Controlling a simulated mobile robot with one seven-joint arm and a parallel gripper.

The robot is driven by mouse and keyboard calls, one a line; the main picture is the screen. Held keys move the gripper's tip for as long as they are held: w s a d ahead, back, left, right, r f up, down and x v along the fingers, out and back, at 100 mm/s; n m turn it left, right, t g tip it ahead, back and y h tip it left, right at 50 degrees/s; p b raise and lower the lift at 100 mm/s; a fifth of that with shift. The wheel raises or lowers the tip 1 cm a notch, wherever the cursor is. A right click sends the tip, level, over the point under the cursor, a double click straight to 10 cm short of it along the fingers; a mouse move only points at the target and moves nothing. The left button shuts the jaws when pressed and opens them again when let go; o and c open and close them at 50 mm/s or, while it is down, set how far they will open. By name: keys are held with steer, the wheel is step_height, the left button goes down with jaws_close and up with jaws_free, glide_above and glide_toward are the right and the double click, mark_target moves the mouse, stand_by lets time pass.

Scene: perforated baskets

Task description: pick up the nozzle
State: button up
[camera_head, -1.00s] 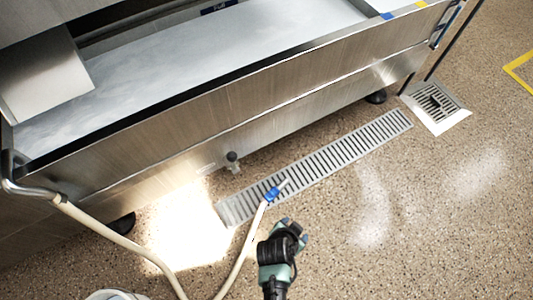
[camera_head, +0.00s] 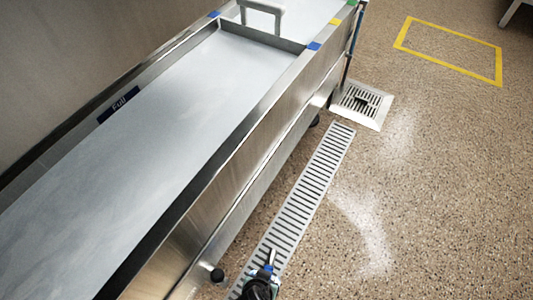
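The nozzle (camera_head: 271,257) shows at the bottom of the head view as a thin pale metal tip with a blue collar (camera_head: 268,268) behind it. It appears over the slotted floor drain, beside the steel trough. My gripper (camera_head: 263,281) is a dark shape at the bottom edge, directly below the blue collar in the picture and partly overlapping it. I cannot tell whether its fingers are open or closed around the nozzle. The hose is hidden or out of frame.
The long steel trough (camera_head: 196,235) fills the left, with a dark round knob (camera_head: 217,275) low on its side. The slotted drain (camera_head: 305,195) runs along it to a square drain (camera_head: 361,104). Speckled floor (camera_head: 440,190) to the right is clear, with a yellow taped rectangle (camera_head: 450,65).

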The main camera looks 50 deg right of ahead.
mark_target(268, 269)
steer(key=shift+b+x, duration=3)
steer(key=shift+x, duration=0.8)
steer(key=shift+w, duration=0.15)
steer(key=shift+a, duration=0.1)
jaws_close()
steer(key=shift+r, duration=0.1)
